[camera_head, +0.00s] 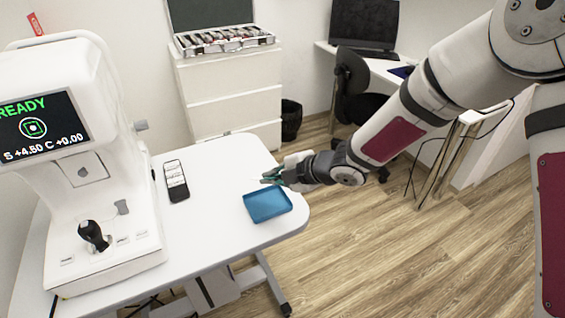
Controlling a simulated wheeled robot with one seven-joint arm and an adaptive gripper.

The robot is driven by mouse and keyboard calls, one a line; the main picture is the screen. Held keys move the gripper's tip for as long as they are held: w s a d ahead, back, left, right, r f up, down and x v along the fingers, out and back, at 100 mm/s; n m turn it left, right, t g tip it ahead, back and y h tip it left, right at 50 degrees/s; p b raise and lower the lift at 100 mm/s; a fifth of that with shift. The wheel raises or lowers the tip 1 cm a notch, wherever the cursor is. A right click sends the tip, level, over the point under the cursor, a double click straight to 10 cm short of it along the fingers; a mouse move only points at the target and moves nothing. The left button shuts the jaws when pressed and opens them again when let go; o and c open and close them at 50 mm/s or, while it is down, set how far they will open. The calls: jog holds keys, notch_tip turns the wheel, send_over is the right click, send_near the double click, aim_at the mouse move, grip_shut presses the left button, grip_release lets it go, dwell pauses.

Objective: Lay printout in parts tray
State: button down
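The blue parts tray (268,217) lies on the right end of the white table, and no printout shows inside it. My gripper (270,177) reaches in from the right and hangs just behind and above the tray's far edge, with teal fingertips pointing left. A thin pale sliver shows at the fingertips. It is too small to tell whether it is the printout in the grip or only the pale tabletop behind. No other loose paper is clear on the table.
A white eye-test machine (80,160) with a READY screen stands at the left. A black phone-like device (177,181) with a white display lies between it and the tray. Behind stand white drawers (228,95) with an open lens case (222,40). The tabletop (215,235) near the front is clear.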

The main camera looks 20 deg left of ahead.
jog(key=shift+w+d+f+b, duration=0.15)
jog(key=shift+f+b, duration=1.15)
jog(key=shift+f, duration=0.55)
jog(key=shift+w+d+f+b, duration=0.1)
jog(key=shift+d+f+b, duration=0.05)
jog(key=shift+f+b, duration=1.4)
jog(key=shift+f+p, duration=0.3)
jog(key=c, duration=1.7)
grip_release()
jog(key=shift+d+r, duration=0.1)
jog(key=v, duration=1.2)
